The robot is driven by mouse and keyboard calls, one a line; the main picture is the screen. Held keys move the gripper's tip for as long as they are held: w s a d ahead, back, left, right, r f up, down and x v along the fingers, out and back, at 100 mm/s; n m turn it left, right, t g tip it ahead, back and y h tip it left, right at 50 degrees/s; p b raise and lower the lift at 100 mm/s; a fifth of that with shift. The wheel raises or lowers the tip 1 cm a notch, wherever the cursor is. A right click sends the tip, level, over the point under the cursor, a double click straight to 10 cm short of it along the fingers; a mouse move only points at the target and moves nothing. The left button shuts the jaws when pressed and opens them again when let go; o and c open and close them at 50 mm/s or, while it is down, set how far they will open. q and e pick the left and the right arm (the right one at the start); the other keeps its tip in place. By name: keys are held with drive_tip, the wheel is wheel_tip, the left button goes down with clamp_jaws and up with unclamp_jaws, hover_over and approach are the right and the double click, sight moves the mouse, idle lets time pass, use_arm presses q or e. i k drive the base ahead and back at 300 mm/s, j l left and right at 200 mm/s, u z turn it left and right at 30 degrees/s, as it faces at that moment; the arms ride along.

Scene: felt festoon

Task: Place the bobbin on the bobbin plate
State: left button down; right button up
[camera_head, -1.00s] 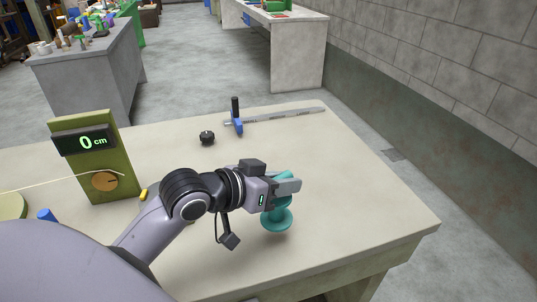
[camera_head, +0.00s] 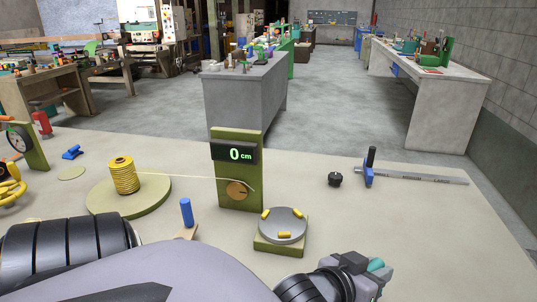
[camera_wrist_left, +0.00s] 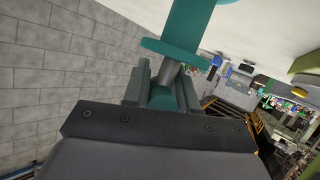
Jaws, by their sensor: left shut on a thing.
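My left gripper (camera_head: 368,270) is at the lower right of the head view, above the table's near side. It is shut on a teal bobbin (camera_head: 376,264), mostly hidden by the gripper there. In the left wrist view the bobbin (camera_wrist_left: 190,30) shows its wide flange and stem between the fingers (camera_wrist_left: 164,82). A grey round plate (camera_head: 291,223) with yellow pieces at its rim sits on an olive block, left of the gripper; I cannot tell for certain that it is the bobbin plate. My right gripper is not in view.
An olive stand (camera_head: 223,193) with a "0 cm" display is behind the grey plate. A yellow thread spool (camera_head: 122,174) stands on a green disc (camera_head: 150,199), its thread running to the stand. A blue-handled peg (camera_head: 187,212), black knob (camera_head: 335,180) and caliper-like tool (camera_head: 420,178) are around.

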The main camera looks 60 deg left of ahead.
sight(284, 223)
drive_tip(key=l+u, duration=0.15)
drive_tip(key=u, duration=0.25)
drive_tip(key=l+u, duration=0.15)
drive_tip(key=u, duration=0.25)
drive_tip(key=k, duration=0.05)
